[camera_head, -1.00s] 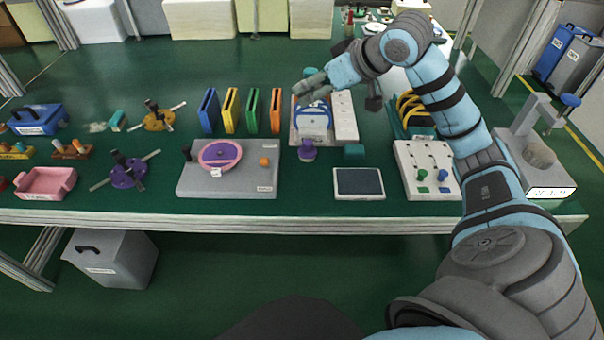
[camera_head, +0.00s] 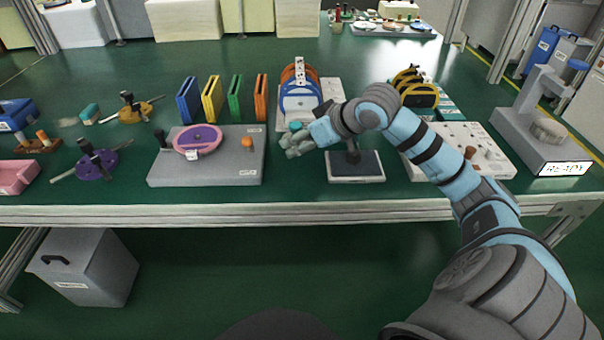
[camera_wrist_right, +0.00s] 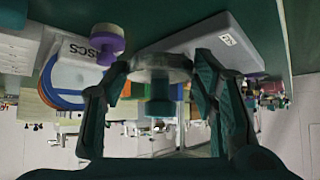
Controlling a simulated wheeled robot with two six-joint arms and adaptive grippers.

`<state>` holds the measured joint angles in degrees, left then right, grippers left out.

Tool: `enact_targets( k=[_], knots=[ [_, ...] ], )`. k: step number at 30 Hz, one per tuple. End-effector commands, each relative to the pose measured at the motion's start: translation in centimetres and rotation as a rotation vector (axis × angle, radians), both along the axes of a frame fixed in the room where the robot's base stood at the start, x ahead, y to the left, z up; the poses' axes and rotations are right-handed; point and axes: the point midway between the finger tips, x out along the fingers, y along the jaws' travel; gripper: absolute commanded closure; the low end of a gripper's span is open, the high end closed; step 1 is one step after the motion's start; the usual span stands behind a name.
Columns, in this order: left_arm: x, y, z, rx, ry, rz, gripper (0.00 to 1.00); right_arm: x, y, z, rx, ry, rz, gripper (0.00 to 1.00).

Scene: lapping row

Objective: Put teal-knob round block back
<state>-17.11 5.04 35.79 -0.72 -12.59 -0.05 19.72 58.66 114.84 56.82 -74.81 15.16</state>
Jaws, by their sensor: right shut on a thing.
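The teal-knob round block shows in the right wrist view as a pale grey disc with a teal knob (camera_wrist_right: 160,92). My right gripper (camera_wrist_right: 158,95) is shut on it. In the head view the right gripper (camera_head: 297,146) is over the table, just right of the grey lapping machine (camera_head: 210,174); a bit of teal (camera_head: 295,126) shows at its fingertips. The machine carries a purple disc with a pink ring (camera_head: 198,141). A round block with a purple knob (camera_wrist_right: 107,38) shows beside the gripper in the wrist view. My left gripper is out of view.
Blue, yellow, green and orange upright plates (camera_head: 236,98) stand behind the machine. A rack with blue and orange discs (camera_head: 301,97) stands behind the gripper. A dark pad (camera_head: 356,167) lies under my forearm, and a switch panel (camera_head: 485,150) lies right.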

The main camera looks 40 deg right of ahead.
Motion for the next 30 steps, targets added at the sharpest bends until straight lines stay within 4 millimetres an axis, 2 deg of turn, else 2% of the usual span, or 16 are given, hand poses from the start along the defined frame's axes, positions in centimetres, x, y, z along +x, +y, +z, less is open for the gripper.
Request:
enact_targets(
  k=[1,4,11,19,30],
  knots=[
    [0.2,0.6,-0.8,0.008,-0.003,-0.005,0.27,0.0,0.0,-1.5,0.0,0.001,0.0,0.92],
    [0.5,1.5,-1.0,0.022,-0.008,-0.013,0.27,0.0,0.0,-2.4,0.0,-0.002,-0.001,0.92],
    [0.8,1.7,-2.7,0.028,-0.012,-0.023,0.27,0.0,0.0,-6.5,0.0,-0.001,0.0,0.92],
    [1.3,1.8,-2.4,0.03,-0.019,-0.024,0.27,0.0,0.0,-6.4,-0.001,-0.002,0.0,0.92],
    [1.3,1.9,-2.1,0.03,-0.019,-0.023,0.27,0.0,0.0,-7.5,-0.001,-0.002,0.0,0.92]
  ],
)
